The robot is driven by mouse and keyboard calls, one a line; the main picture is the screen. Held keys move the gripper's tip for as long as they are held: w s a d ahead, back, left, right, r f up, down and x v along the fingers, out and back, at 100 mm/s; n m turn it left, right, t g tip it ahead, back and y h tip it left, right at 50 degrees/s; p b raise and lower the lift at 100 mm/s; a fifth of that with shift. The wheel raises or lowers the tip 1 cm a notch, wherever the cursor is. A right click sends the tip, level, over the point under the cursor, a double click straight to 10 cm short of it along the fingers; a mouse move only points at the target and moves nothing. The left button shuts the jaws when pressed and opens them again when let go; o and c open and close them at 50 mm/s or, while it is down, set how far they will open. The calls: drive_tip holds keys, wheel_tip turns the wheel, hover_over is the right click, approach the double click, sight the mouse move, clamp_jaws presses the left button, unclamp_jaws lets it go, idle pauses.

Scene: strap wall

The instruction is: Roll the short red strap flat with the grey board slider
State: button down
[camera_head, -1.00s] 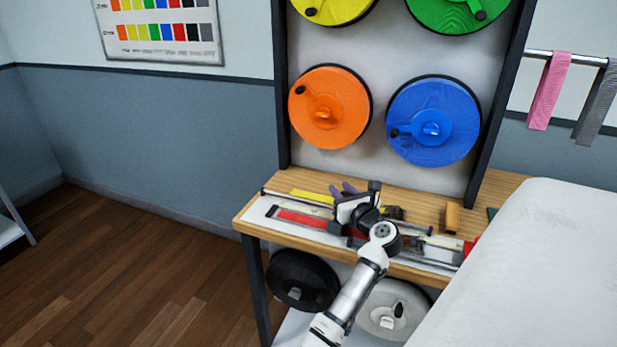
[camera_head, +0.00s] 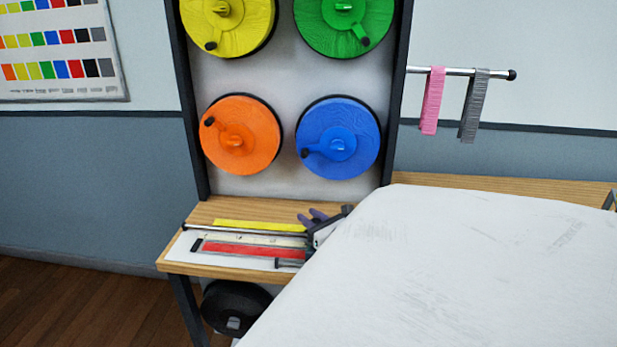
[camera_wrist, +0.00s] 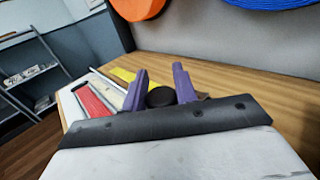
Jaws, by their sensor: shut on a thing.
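The red strap (camera_head: 255,250) lies lengthwise on a pale board (camera_head: 190,245) with metal rails, on the wooden bench. It also shows at left in the wrist view (camera_wrist: 92,100); its right end is hidden in the head view. My gripper (camera_head: 314,217) is at the right of the visible board, its purple fingers pointing away from me. In the wrist view the fingers (camera_wrist: 161,84) stand on either side of a dark round knob (camera_wrist: 160,97), which appears to be the grey board slider's. The slider's body is mostly hidden.
A yellow strip (camera_head: 260,226) lies behind the board. Orange (camera_head: 255,135) and blue (camera_head: 360,135) reels hang above, with others higher. Pink (camera_head: 432,100) and grey (camera_head: 473,105) straps hang from a bar at right. A large white shape hides the bench's right front.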

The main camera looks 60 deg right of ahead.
drive_tip(key=c, duration=1.1)
unclamp_jaws()
drive_tip(key=b+v, duration=0.3)
drive_tip(key=v, duration=1.1)
drive_tip(key=shift+w+f, duration=0.1)
